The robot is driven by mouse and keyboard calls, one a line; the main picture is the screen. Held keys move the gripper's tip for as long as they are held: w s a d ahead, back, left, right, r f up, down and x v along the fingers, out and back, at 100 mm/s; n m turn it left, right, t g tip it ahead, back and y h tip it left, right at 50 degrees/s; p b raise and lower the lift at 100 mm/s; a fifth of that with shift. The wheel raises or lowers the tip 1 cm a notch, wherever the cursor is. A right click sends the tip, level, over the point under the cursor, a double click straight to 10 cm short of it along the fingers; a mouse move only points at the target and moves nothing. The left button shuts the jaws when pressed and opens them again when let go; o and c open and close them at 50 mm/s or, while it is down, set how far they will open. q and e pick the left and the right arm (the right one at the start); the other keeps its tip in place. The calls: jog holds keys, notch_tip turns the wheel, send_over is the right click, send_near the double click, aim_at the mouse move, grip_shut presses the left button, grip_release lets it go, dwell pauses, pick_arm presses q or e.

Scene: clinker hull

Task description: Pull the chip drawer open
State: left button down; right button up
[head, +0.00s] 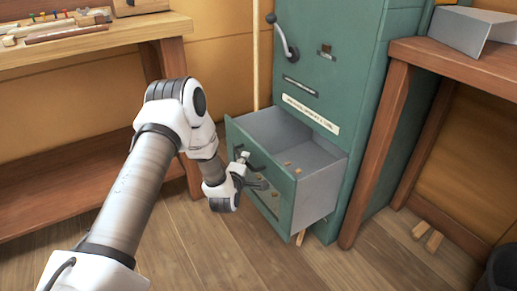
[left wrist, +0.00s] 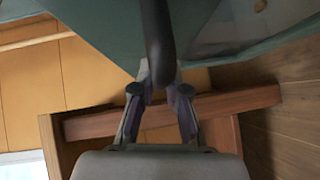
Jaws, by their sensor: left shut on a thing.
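The chip drawer (head: 320,185) is a teal-fronted grey box low in the green cabinet (head: 345,70). It stands pulled out, with its inside showing and a few small wood chips in it. My left gripper (head: 246,168) is at the drawer's front, at its dark handle (head: 258,160). In the left wrist view the dark handle (left wrist: 158,45) runs between the fingers of my left gripper (left wrist: 160,90), which is shut on it. The arm and gripper hide part of the drawer front. My right gripper is not in view.
A wooden workbench (head: 90,45) with tools stands at the left. A wooden table (head: 460,65) with a grey metal piece stands close at the right of the cabinet. The floor (head: 250,265) before the drawer is clear. A dark bin (head: 503,268) is at the lower right.

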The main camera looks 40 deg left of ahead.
pick_arm(q)
jog(key=s+a+p, duration=0.2)
jog(key=s, duration=0.5)
jog(key=shift+a, duration=0.4)
jog(key=c, duration=1.2)
grip_release()
jog(key=shift+s, duration=0.1)
jog(key=v, duration=1.2)
jog(key=shift+f, duration=0.1)
